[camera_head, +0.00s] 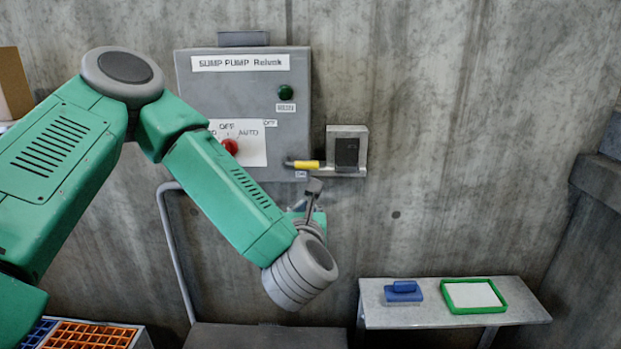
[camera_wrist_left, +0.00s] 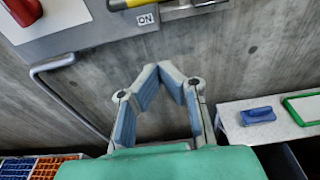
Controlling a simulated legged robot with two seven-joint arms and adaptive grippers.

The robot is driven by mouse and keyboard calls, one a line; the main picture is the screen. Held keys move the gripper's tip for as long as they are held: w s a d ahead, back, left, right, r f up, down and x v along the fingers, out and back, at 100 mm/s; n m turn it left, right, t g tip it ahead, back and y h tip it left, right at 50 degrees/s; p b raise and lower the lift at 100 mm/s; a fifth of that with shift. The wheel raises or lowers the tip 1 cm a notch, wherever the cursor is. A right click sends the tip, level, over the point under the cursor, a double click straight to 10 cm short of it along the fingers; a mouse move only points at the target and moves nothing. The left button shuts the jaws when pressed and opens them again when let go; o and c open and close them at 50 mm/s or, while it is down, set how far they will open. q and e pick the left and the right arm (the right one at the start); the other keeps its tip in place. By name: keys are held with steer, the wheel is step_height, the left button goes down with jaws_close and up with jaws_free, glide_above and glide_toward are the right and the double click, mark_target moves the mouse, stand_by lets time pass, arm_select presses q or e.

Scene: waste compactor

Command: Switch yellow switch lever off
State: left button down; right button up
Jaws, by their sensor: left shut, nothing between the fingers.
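The yellow switch lever (camera_head: 308,164) sticks out to the left, about level, from a grey switch box (camera_head: 347,150) on the wall beside the control panel. In the left wrist view, a bit of the yellow lever (camera_wrist_left: 204,2) shows at the top edge. My left gripper (camera_head: 314,184) is just below the lever in the head view, and partly hidden behind my wrist. In the left wrist view the gripper (camera_wrist_left: 172,68) has its fingertips together with nothing between them. It appears apart from the lever. My right gripper is not in view.
The grey panel (camera_head: 243,90) carries a red knob (camera_head: 230,146) and a green button (camera_head: 286,92). A bent grey rail (camera_head: 165,230) stands below it. Orange and blue crates are bottom left.

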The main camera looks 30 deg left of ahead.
mark_target(308, 174)
arm_select(q)
steer(key=shift+d, duration=0.1)
steer(key=w+a+p, duration=0.1)
steer(key=w, duration=0.1)
steer(key=w+a+r+p, duration=0.1)
steer(key=w+a, duration=0.1)
steer(key=w, duration=0.1)
steer(key=w+a+r+p, duration=0.1)
steer(key=w+a, duration=0.1)
steer(key=w, duration=0.1)
steer(key=shift+s+d+r, duration=0.15)
steer(key=shift+s+r, duration=0.05)
steer(key=shift+r, duration=0.1)
steer(key=shift+d, duration=0.15)
steer(key=shift+w, duration=0.1)
